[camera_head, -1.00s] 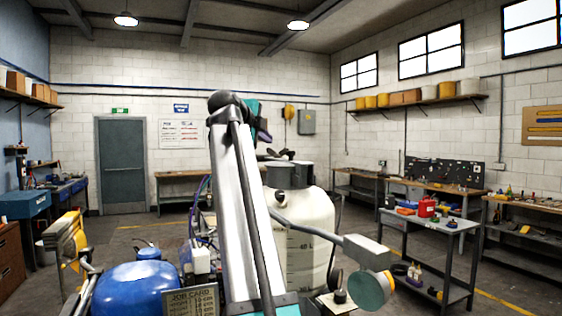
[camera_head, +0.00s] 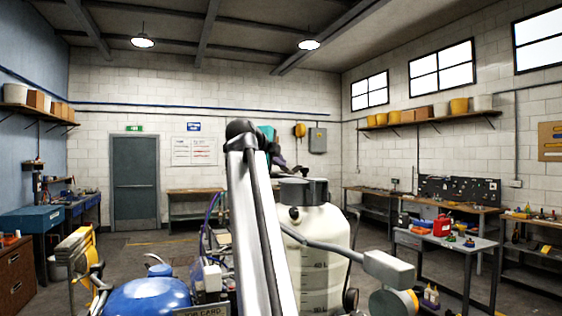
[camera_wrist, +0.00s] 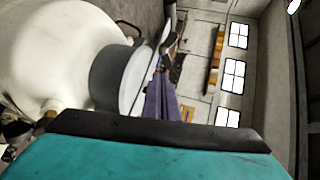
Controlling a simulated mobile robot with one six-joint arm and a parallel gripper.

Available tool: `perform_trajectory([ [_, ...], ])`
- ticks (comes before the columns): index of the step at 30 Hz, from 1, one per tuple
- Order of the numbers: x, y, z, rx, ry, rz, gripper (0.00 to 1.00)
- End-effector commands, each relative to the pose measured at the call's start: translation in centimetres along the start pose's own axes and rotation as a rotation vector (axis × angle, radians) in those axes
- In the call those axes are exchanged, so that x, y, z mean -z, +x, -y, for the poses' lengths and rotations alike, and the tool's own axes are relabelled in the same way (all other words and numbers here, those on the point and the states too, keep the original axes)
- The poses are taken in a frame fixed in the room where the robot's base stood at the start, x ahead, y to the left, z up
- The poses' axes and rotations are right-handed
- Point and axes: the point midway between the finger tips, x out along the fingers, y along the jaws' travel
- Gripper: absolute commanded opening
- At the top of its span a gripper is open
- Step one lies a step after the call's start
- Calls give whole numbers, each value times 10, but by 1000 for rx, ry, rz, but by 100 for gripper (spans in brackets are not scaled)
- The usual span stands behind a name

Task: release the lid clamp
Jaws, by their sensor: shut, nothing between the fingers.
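A white tank (camera_head: 318,255) stands ahead of me with a dark grey lid (camera_head: 303,190) on its neck. The tank (camera_wrist: 60,45) and its grey collar (camera_wrist: 112,75) also fill the left of the wrist view. A small dark part (camera_head: 300,170) sits at the lid's top; I cannot tell whether it is the lid clamp. My gripper (camera_head: 279,161) is just above the lid's left side, partly hidden by my arm. In the wrist view my gripper (camera_wrist: 160,100) has purple fingers together and empty, close beside the lid's pale face. I cannot tell whether they touch anything.
A blue rounded tank (camera_head: 148,298) and a job card (camera_head: 202,312) are low in front. A grey box on a bent bar (camera_head: 388,267) juts out at right. A grey workbench (camera_head: 445,242) with a red can (camera_head: 442,226) stands further right. Open floor lies at left.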

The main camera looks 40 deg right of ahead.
Motion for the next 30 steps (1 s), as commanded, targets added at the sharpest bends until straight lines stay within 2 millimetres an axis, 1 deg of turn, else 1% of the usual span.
perform_trajectory([
  [18, 1, 87, 4, -2, 0, -3, 0],
  [24, 1, 106, 10, -2, 0, -3, 0],
  [30, 2, 117, 13, -1, 1, -2, 0],
])
